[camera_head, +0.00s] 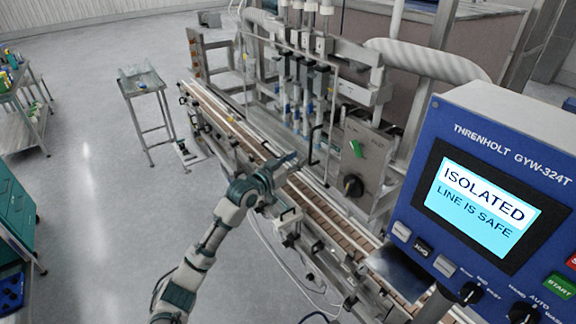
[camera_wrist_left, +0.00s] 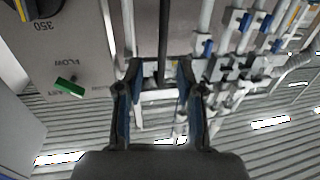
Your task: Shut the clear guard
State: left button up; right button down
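My left gripper (camera_head: 287,162) reaches over the conveyor in front of the filling nozzles in the head view. In the left wrist view its two fingers (camera_wrist_left: 158,95) are apart, with a visible gap between them. A thin dark upright bar (camera_wrist_left: 163,35) shows beyond and between the fingertips; I cannot tell whether they touch it. My right gripper is not in view.
The conveyor (camera_head: 330,213) runs below the nozzles (camera_head: 297,100). A grey control box (camera_head: 362,150) with a green switch stands right of them. The blue panel (camera_head: 500,150) reads "ISOLATED, LINE IS SAFE". A small stand (camera_head: 143,83) is at left, with open floor around it.

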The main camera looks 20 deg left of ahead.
pick_arm(q)
jog(key=v, duration=0.4)
jog(key=shift+s, duration=0.25)
